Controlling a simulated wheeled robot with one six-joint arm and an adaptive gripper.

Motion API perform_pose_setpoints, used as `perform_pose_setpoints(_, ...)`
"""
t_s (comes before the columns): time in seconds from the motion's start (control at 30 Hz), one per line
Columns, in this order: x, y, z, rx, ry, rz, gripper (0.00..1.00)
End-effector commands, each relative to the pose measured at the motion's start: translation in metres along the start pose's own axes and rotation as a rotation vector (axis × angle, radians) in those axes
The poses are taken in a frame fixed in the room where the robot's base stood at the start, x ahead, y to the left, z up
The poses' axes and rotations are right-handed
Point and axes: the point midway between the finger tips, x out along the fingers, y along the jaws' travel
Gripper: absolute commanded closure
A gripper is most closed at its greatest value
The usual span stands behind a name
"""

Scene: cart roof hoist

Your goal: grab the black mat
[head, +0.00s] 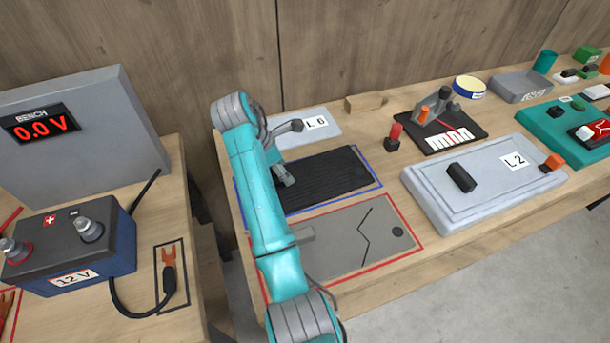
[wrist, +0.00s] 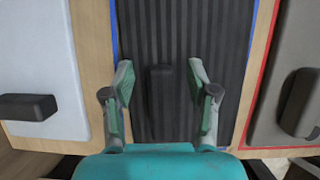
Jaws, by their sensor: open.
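The black mat (head: 330,177) is dark and ribbed and lies flat inside a blue outline on the wooden table. It fills the middle of the wrist view (wrist: 180,25), where a small dark raised block (wrist: 160,88), like a handle, stands on it. My gripper (wrist: 161,78) is open, with one green-padded finger on each side of that block and gaps between. In the head view my gripper (head: 284,175) is over the mat's left part, and my arm hides the mat's left end. I cannot tell the exact height of the fingertips.
A grey panel with a crack line (head: 345,245) lies in a red outline in front of the mat. The L.6 plate (head: 318,124) lies behind, the L.2 panel (head: 490,185) to the right. A red-topped piece (head: 394,133) stands near the mat. A 12 V battery (head: 75,250) is on the left table.

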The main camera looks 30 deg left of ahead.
Motion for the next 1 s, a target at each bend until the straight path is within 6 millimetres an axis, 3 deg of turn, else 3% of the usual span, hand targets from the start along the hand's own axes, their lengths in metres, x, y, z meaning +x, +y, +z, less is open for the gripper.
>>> perform_pose_setpoints(0.27,0.002,-0.001,-0.001,0.0,0.0,0.002,0.42)
perform_pose_setpoints(0.5,0.002,-0.001,-0.001,0.0,0.0,0.001,1.0)
perform_pose_setpoints(0.87,0.001,0.0,0.0,0.001,-0.001,0.002,1.0)
perform_pose_setpoints(1.0,-0.009,0.004,0.005,0.003,-0.001,0.002,1.0)
